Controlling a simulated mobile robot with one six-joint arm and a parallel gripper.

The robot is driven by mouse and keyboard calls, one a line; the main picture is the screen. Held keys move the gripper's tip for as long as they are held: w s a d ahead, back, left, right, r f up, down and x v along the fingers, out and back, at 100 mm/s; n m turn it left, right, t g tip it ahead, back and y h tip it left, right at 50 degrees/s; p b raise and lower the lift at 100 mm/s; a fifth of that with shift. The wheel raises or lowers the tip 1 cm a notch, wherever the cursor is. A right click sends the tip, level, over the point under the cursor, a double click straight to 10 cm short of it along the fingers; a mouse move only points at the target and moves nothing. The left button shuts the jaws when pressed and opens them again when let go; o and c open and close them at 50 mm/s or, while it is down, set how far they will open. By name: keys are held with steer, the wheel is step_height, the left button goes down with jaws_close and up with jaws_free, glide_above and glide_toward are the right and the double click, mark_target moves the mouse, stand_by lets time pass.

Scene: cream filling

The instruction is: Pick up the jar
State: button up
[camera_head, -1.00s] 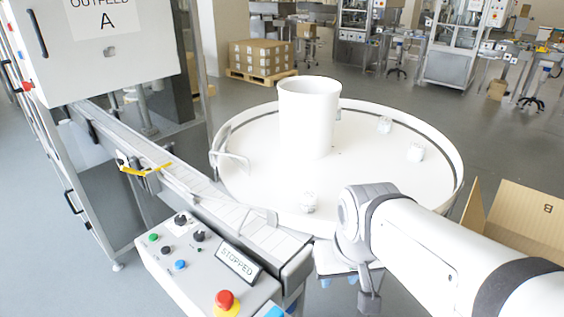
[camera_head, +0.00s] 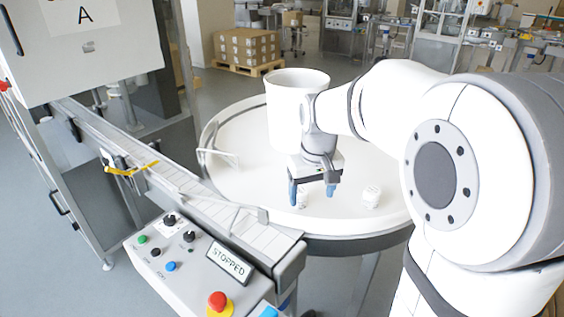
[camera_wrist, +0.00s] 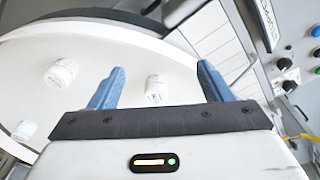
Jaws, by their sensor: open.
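A small white jar (camera_head: 302,200) stands on the white round table (camera_head: 238,172), near its front edge. My gripper (camera_head: 312,192) is open, with blue fingers pointing down over the table around the jar's position. Its fingers (camera_wrist: 160,68) show nothing held. I cannot tell whether either finger touches the jar. A second white jar (camera_head: 372,197) stands to the right; it also shows in the wrist view (camera_wrist: 61,72). A third jar (camera_wrist: 24,130) is at lower left there.
A large white cylinder (camera_head: 282,105) stands on the table behind my gripper. A raised rim (camera_head: 215,125) surrounds the table. A conveyor (camera_head: 190,185) and a control panel (camera_head: 185,250) marked STOPPED lie at front left. My arm hides the table's right side.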

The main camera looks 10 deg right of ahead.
steer(key=n+g, duration=0.1)
steer(key=n, duration=0.1)
glide_above(300, 190)
steer(key=f, duration=0.3)
steer(key=f+p, duration=0.1)
steer(key=f, duration=0.1)
steer(key=shift+a+f, duration=0.25)
steer(key=shift+f, duration=0.1)
steer(key=shift+w+f, duration=0.1)
steer(key=shift+f, duration=0.25)
steer(key=f, duration=0.2)
steer(key=f+p, duration=0.1)
steer(key=f, duration=0.4)
steer(key=shift+s+d+f, duration=0.15)
steer(key=shift+s+d, duration=0.05)
steer(key=shift+d, duration=0.05)
steer(key=c, duration=1.1)
